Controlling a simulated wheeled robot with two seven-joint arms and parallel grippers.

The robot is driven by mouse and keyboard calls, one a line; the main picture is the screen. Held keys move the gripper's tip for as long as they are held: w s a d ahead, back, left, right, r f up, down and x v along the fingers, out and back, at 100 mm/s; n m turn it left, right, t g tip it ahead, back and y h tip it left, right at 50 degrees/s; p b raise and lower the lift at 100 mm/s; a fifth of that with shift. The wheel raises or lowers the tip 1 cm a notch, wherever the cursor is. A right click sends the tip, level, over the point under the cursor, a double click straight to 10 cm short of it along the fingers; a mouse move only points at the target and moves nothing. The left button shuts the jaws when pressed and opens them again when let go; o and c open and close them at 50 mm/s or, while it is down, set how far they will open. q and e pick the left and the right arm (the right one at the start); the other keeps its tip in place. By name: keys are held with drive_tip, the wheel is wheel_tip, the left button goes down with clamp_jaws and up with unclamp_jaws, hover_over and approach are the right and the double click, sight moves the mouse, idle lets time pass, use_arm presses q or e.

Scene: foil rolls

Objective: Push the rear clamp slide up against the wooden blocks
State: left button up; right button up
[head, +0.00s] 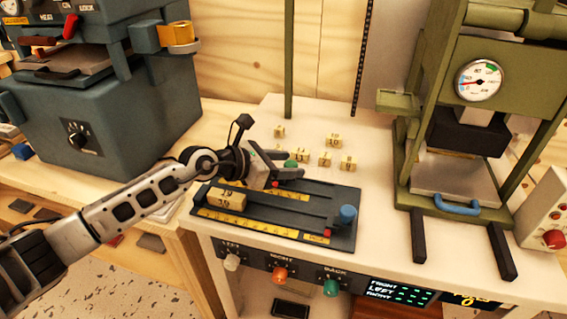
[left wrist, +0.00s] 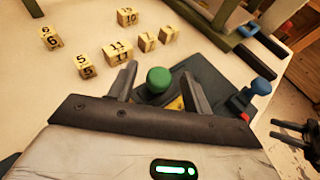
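The dark clamp board (head: 335,196) has two yellow-scaled tracks. The green knob (head: 291,164) of the rear clamp slide shows by my left gripper (head: 291,178). In the left wrist view the green knob (left wrist: 158,80) lies between the two spread fingers of my left gripper (left wrist: 147,68); I cannot tell whether they touch it. A wooden piece marked 39 (head: 227,203) lies at the left end of the front track. The rear track's left end is partly hidden by my arm. A dark two-fingered gripper, my right one (left wrist: 290,135), appears open at the wrist view's right edge.
Several small numbered wooden cubes (head: 333,141) stand behind the board. The front slide's blue knob (head: 347,214) is at the board's right end. A green press (head: 470,120) stands right, a grey-blue machine (head: 110,125) left. Coloured knobs (head: 280,277) line the table's front.

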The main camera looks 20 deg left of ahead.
use_arm(q)
drive_tip(key=b+v, duration=0.1)
drive_tip(key=v, duration=0.6)
drive_tip(key=b+v, duration=0.1)
drive_tip(key=v, duration=0.6)
drive_tip(key=shift+s+a+f, duration=0.15)
drive_tip(key=shift+s+a, duration=0.05)
drive_tip(key=shift+s, duration=0.05)
drive_tip(key=shift+s+a, duration=0.2)
drive_tip(key=shift+s+a+r+b, duration=0.15)
drive_tip(key=shift+s+r+b, duration=0.15)
drive_tip(key=shift+r, duration=0.2)
use_arm(e)
drive_tip(key=shift+w+a+f, duration=0.1)
drive_tip(key=shift+a+f, duration=0.05)
drive_tip(key=shift+f, duration=0.35)
